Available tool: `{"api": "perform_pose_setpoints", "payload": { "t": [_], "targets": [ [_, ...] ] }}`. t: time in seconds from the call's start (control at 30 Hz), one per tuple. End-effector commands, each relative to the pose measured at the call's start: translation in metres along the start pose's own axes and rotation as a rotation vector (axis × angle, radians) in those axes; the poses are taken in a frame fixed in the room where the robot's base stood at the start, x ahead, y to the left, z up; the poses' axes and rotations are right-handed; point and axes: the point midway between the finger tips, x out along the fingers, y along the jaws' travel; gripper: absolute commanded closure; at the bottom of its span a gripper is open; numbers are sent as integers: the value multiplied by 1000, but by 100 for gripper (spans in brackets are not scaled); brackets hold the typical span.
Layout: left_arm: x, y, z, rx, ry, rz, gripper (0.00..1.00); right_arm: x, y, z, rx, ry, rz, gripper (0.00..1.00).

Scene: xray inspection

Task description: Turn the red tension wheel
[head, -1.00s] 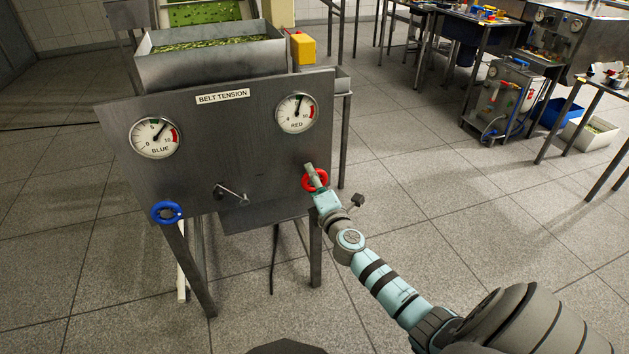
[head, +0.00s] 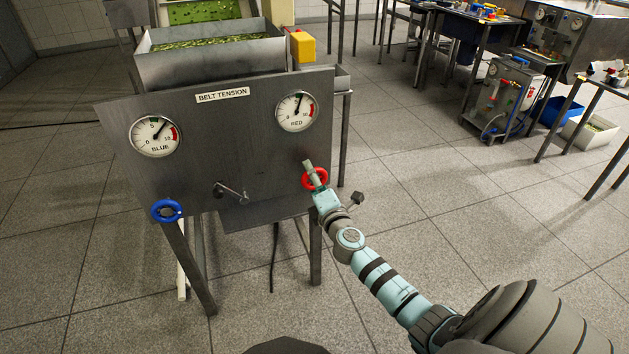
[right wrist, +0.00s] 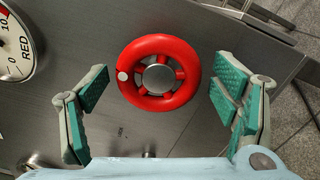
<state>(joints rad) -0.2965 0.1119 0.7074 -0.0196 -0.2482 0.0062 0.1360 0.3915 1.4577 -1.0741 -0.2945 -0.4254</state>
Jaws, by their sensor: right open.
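The red tension wheel (head: 316,179) is on the right of the grey belt tension panel (head: 240,150), below the red gauge (head: 297,112). In the right wrist view the red wheel (right wrist: 160,73) shows whole, with a grey hub and a pale dot on the left of its rim. My right gripper (head: 313,176) is at the wheel. In the wrist view its green-padded fingers (right wrist: 158,105) are open, one on each side of the wheel, with gaps between pads and rim. My left gripper is not in view.
The blue wheel (head: 166,211) is at the panel's lower left, below the blue gauge (head: 155,136). A small crank handle (head: 230,191) sticks out between the wheels. A metal bin (head: 212,55) stands behind the panel.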

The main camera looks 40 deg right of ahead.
Motion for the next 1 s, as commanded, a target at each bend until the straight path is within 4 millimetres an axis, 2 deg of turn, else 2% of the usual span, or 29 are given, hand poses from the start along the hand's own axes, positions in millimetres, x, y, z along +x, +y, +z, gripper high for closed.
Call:
{"api": "perform_pose_setpoints", "payload": {
  "t": [0.13,0.23,0.5,0.6,0.73,1.0],
  "targets": [
    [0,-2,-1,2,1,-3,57,-4,0,0,0,0,1,19],
    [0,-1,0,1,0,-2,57,-19,0,0,-1,1,0,19],
    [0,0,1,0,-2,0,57,-92,-1,0,-1,3,-2,19],
    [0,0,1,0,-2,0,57,-111,-1,0,-1,2,-1,19],
    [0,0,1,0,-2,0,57,-120,0,0,0,0,-1,19],
    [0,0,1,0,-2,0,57,-120,0,0,0,0,0,19]
  ]
}}
